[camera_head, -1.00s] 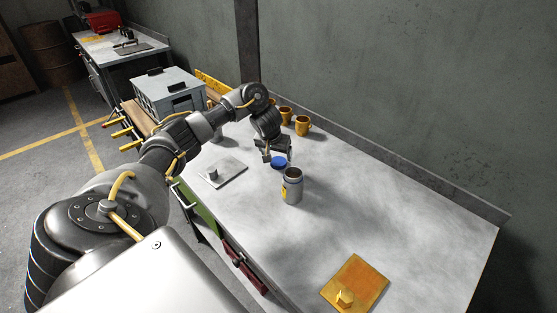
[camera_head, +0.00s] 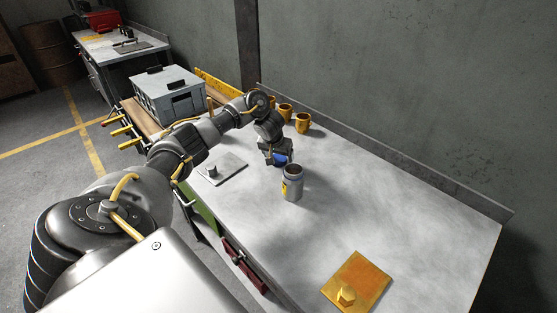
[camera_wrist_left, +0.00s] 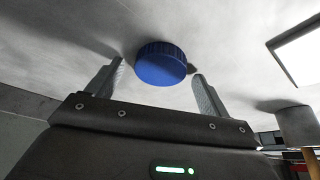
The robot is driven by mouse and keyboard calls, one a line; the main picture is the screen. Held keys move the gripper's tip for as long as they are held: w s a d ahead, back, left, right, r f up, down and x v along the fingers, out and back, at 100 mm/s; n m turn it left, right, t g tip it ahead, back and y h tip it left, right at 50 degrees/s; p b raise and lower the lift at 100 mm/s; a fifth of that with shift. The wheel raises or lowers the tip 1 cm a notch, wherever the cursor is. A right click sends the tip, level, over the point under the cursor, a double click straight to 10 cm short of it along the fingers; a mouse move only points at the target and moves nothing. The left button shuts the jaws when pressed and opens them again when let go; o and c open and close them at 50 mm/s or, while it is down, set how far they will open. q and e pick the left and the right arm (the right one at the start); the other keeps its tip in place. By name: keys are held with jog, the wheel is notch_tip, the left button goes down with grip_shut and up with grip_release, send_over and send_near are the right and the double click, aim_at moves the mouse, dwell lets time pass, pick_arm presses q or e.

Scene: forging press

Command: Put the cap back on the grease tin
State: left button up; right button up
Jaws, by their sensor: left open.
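The blue cap (camera_head: 280,159) lies on the grey table behind and slightly left of the grease tin. My left gripper (camera_head: 278,157) is low over the cap, pointing down, and hides part of it. In the left wrist view the cap (camera_wrist_left: 161,64) sits between the two open fingers of my left gripper (camera_wrist_left: 158,85), with gaps on both sides. The grease tin (camera_head: 292,184) is a grey cylinder with a yellow label, upright and open at the top, just in front of the gripper. My right gripper is not in view.
Several yellow mugs (camera_head: 303,123) stand behind, near the wall. A light plate with a knob (camera_head: 222,168) lies left of the tin. An orange plate with a hex block (camera_head: 357,280) lies at the front right. The table's right part is clear.

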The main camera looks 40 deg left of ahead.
aim_at(277, 159)
pick_arm(q)
jog(key=c, duration=1.1)
jog(key=shift+o, duration=0.2)
jog(key=shift+r, duration=0.1)
jog(key=shift+r, duration=0.55)
notch_tip(277, 159, up, 3)
jog(key=shift+s+a+f+p, duration=0.1)
jog(key=shift+s+p, duration=0.05)
jog(key=shift+p, duration=0.3)
jog(key=s+a+r+p, duration=0.2)
jog(key=s+r+p, duration=0.2)
jog(key=s+r, duration=0.5)
jog(key=s, duration=0.4)
jog(key=shift+s+a, duration=0.2)
jog(key=shift+a, duration=0.05)
